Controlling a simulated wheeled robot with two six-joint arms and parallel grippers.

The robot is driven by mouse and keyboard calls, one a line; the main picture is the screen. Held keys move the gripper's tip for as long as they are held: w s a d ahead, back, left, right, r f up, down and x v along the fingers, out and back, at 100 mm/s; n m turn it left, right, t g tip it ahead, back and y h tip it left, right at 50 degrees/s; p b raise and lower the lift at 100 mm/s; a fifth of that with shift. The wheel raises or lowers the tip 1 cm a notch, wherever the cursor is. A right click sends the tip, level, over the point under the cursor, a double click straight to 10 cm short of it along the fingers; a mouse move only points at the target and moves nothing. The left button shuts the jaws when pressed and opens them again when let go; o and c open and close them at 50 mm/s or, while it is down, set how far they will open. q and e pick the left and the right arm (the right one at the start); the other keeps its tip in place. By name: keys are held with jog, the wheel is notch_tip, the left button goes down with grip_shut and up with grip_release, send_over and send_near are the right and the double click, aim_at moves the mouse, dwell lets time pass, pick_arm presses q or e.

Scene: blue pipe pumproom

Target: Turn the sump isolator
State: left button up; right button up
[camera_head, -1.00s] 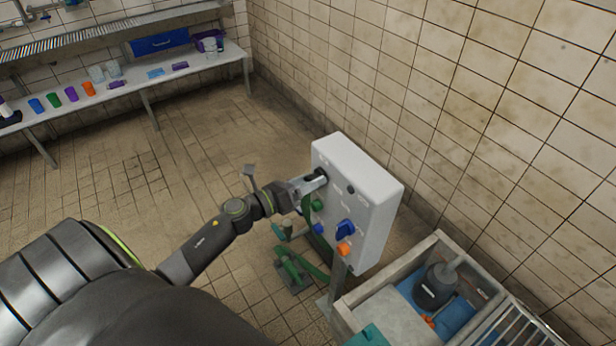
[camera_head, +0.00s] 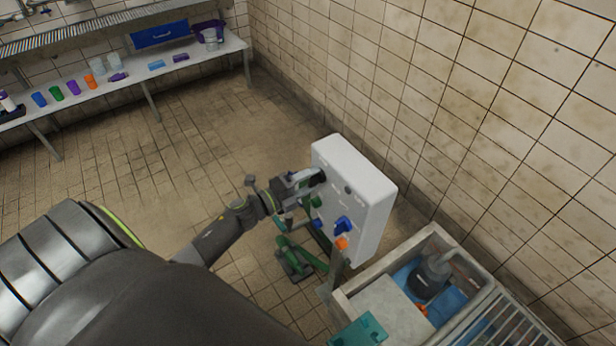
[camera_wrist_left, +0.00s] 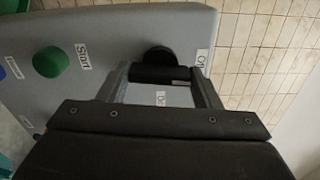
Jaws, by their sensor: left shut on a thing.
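A pale grey control box (camera_head: 356,190) stands on a post near the tiled wall. Its black rotary knob (camera_wrist_left: 158,56), which I take for the isolator, is at the box's upper left in the head view. My left gripper (camera_head: 313,178) reaches it from the left. In the left wrist view the fingers stand on either side of the knob's dark bar and are shut on it. Labels sit near the knob, one starting with "O"; another shows partly between the fingers. The knob's exact angle is hard to tell. My right gripper is not in view.
A green button (camera_wrist_left: 51,61) labelled "Start" is beside the knob; a blue knob (camera_head: 343,225) and an orange one (camera_head: 341,243) sit lower. Green pipework (camera_head: 292,256) is below. A grey basin (camera_head: 432,238) holding a dark pump stands right. Floor left is open, with a bench behind.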

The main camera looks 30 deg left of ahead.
pick_arm(q)
jog(key=shift+n, duration=0.6)
jog(key=shift+p, duration=0.3)
jog(key=o, duration=1)
jog(key=b+v, duration=0.4)
jog(key=v, duration=1.3)
jog(key=shift+s, duration=0.2)
jog(key=shift+a+f, duration=0.1)
